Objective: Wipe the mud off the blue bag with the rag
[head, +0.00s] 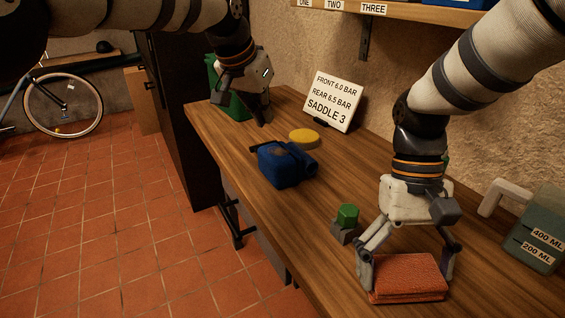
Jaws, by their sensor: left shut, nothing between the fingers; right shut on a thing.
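The blue bag (285,168) lies on the workbench left of the middle, with a dark strap on its left and a brownish mud patch on its upper face. The rag (408,280), a folded orange-red cloth, is at the front of the bench. My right gripper (408,272) points down with its fingers on either side of the rag and is shut on it. I cannot tell whether the rag touches the bench. My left gripper (264,120) is shut and empty, over the far part of the bench beyond the bag.
A green-topped grey object (346,217) stands close left of my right gripper. A yellow disc (303,136) lies behind the bag. A sign (334,101), a green bin (222,92) and a marked jug (541,236) also stand on the bench (300,225). A shelf (425,12) is above.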

